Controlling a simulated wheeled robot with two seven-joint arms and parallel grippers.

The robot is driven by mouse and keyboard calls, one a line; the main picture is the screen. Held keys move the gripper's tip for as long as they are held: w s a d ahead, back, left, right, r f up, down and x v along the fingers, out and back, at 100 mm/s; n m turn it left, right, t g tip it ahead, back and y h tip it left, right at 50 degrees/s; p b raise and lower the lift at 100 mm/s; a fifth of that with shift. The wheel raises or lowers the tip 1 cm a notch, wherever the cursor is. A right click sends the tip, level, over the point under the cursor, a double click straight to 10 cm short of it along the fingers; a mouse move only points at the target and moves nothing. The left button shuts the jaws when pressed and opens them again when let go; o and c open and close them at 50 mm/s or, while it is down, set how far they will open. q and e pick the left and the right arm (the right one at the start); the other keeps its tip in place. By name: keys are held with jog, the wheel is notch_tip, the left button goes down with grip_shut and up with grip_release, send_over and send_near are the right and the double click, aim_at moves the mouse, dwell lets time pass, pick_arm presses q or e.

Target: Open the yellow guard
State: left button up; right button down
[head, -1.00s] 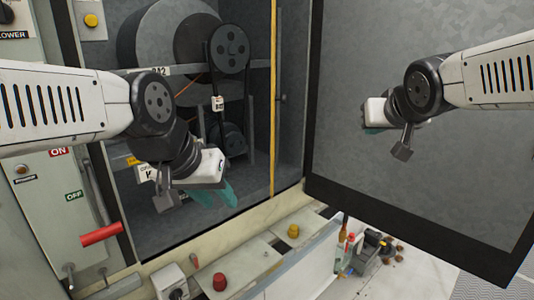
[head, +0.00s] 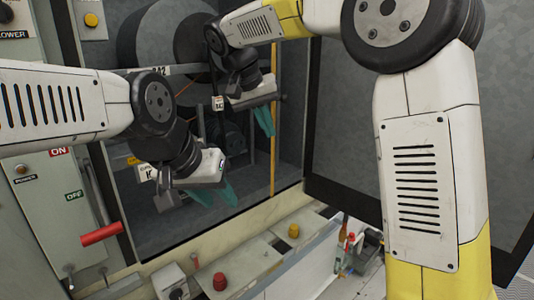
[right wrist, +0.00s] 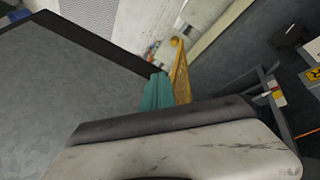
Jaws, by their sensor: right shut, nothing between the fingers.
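The yellow guard shows as a tall, thin yellow upright (head: 274,165) at the right side of the open cabinet bay. It also shows in the right wrist view (right wrist: 181,78) as a yellow strip. My right gripper (head: 265,121) is shut and empty, its teal fingers pointing down just left of the yellow upright. In the right wrist view its teal fingers (right wrist: 157,92) are beside the strip; I cannot tell whether they touch it. My left gripper (head: 216,195) hangs before the lower bay, its teal fingers apart and empty.
A large grey door panel (head: 345,150) with a black frame stands open at the right. A red lever (head: 101,234) is at the lower left. A red knob (head: 220,281) and a yellow knob (head: 293,231) stand on the ledge below. Pulleys (head: 150,45) fill the bay.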

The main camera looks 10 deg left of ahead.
jog(key=w+a+f+m+t+h, duration=0.1)
jog(key=a+f+h, duration=0.1)
jog(key=a, duration=0.9)
jog(key=w+d+f, duration=0.4)
jog(key=d+f, duration=0.3)
jog(key=d, duration=0.1)
jog(key=shift+w+d+f, duration=0.3)
jog(key=shift+d+f, duration=0.05)
